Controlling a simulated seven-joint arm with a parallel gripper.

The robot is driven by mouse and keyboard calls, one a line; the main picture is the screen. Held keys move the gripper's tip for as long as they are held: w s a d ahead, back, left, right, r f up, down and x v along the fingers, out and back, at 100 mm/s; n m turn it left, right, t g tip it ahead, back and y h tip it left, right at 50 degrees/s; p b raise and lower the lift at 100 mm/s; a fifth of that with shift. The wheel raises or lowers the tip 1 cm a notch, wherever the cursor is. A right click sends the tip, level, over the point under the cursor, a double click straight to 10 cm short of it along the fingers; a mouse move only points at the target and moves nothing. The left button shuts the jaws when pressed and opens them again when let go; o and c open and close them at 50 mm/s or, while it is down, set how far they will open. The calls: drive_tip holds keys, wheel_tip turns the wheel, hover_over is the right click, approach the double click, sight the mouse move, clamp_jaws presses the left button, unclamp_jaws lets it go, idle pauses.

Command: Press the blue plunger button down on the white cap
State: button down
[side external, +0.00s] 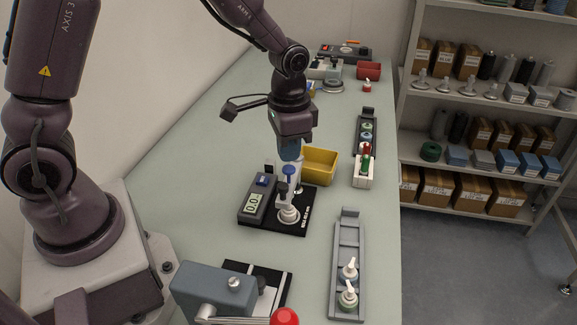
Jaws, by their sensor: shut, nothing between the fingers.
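The blue plunger button (289,170) is at the top of a small pale upright stand on a black base (290,229). A white cap (289,213) with a round foot sits low on this stand; a dark part in front hides some of it. My gripper (290,157) points straight down with its bluish fingers shut and empty. Its tips are just above the blue button; I cannot tell if they touch it. A grey meter (257,199) reading about 0.0 stands on the left of the same base.
A yellow bin (320,165) stands close behind and right of the gripper. A grey rack (347,255) with two white pump caps lies in front right. A black rack (367,125) with colored caps stands farther back. A grey lever device (215,290) is at front left.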

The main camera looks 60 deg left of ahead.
sight(288, 168)
drive_tip(key=shift+f, duration=0.15)
drive_tip(key=shift+f, duration=0.6)
drive_tip(key=shift+f, duration=1.55)
drive_tip(key=shift+r, duration=0.1)
idle(0.9)
drive_tip(key=shift+r, duration=1.45)
